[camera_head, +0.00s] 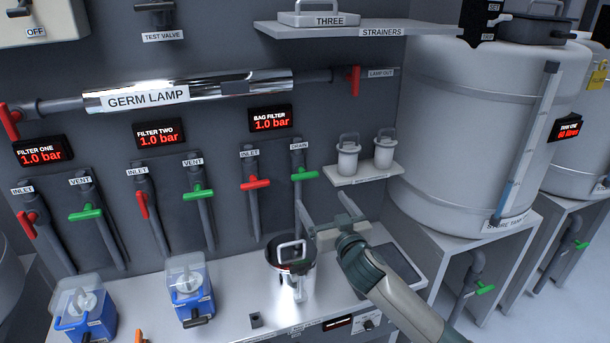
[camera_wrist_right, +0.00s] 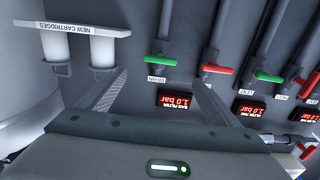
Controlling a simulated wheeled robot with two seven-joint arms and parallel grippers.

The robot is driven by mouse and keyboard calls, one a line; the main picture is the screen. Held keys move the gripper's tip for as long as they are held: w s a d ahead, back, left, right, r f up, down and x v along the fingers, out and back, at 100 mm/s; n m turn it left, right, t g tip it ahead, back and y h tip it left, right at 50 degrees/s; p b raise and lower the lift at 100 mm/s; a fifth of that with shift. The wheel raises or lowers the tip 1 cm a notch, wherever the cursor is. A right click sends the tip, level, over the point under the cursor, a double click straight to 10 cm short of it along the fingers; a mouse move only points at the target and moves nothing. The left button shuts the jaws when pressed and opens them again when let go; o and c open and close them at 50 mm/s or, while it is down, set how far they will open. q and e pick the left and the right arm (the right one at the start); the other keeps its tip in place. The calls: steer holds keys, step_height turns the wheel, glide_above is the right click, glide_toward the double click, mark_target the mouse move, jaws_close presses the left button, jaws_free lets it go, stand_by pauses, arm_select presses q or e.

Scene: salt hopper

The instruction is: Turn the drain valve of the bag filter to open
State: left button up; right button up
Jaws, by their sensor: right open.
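The bag filter drain valve has a green handle (camera_head: 304,174) on a grey pipe under a DRAIN label. The handle lies crosswise to its pipe. The bag filter display (camera_head: 270,119) above reads 1.0 bar. My right gripper (camera_head: 320,198) is open and empty just below the green handle, apart from it. In the right wrist view the drain handle (camera_wrist_right: 158,60) shows between and beyond the open fingertips (camera_wrist_right: 157,76), with the DRAIN label near it. My left gripper is not in view.
The red bag filter inlet handle (camera_head: 256,184) is close on the left. A small shelf with white cartridges (camera_head: 348,157) is close on the right. Below stands a metal pot with a handled lid (camera_head: 291,252) on the bench. The large store tank (camera_head: 455,150) stands at the right.

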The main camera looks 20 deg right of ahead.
mark_target(306, 178)
steer(key=w+p, duration=0.1)
steer(key=w, duration=0.4)
steer(key=w+p, duration=0.1)
steer(key=w, duration=0.4)
steer(key=w+p, duration=0.1)
steer(key=w, duration=0.4)
steer(key=shift+a, duration=0.3)
steer(key=shift+c, duration=0.3)
steer(key=c, duration=1)
